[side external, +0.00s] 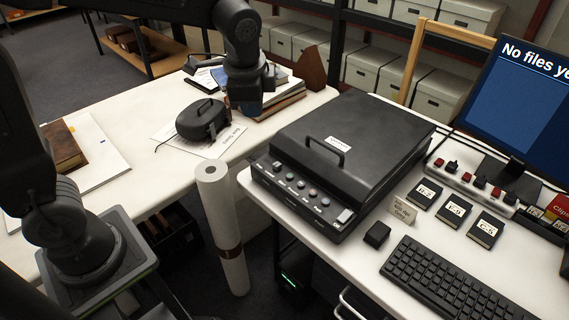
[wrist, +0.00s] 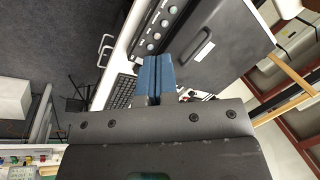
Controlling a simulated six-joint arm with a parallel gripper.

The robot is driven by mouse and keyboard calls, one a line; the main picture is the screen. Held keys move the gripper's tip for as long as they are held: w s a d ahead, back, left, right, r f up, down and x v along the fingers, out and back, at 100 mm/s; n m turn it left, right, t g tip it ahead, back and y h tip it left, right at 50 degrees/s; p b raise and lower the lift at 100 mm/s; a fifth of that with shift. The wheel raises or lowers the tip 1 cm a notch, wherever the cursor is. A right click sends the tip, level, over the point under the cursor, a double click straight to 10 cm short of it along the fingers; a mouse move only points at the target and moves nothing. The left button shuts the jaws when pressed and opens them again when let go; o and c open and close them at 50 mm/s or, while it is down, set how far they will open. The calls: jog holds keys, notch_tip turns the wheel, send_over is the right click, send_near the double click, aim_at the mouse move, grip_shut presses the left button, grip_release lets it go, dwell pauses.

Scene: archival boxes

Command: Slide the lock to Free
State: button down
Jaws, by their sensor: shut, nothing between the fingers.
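A black flatbed scanner (side external: 350,140) with a lid handle sits on the right-hand white desk, its lid shut. Its front panel (side external: 290,188) carries a row of round buttons and, at the right end, a small pale switch (side external: 345,215) that may be the lock. Its lettering and setting are too small to read. My gripper (side external: 248,108) hangs over the left desk, to the left of the scanner and apart from it. In the wrist view, the blue fingertips (wrist: 158,75) are together and empty. They cover part of the panel's near end; the lid (wrist: 220,40) shows beyond.
A rolled paper tube (side external: 222,220) stands in the gap between the desks. A black headset-like case (side external: 201,118) and a stack of books (side external: 275,100) lie on the left desk. A monitor (side external: 515,95), labelled black cards (side external: 455,208) and a keyboard (side external: 450,280) are right of the scanner.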

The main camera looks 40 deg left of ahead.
jog(key=w+d+f+m+g+y, duration=0.1)
jog(key=w+d+f+m+g, duration=0.1)
jog(key=w+f+m, duration=0.45)
jog(key=m+y, duration=0.2)
send_near(291, 177)
jog(key=v, duration=0.3)
jog(key=shift+w+a+r, duration=0.1)
jog(key=shift+w+r, duration=0.1)
jog(key=shift+w, duration=0.1)
jog(key=x, duration=1)
jog(key=shift+s, duration=0.2)
jog(key=shift+a, duration=1.85)
jog(key=shift+a, duration=0.1)
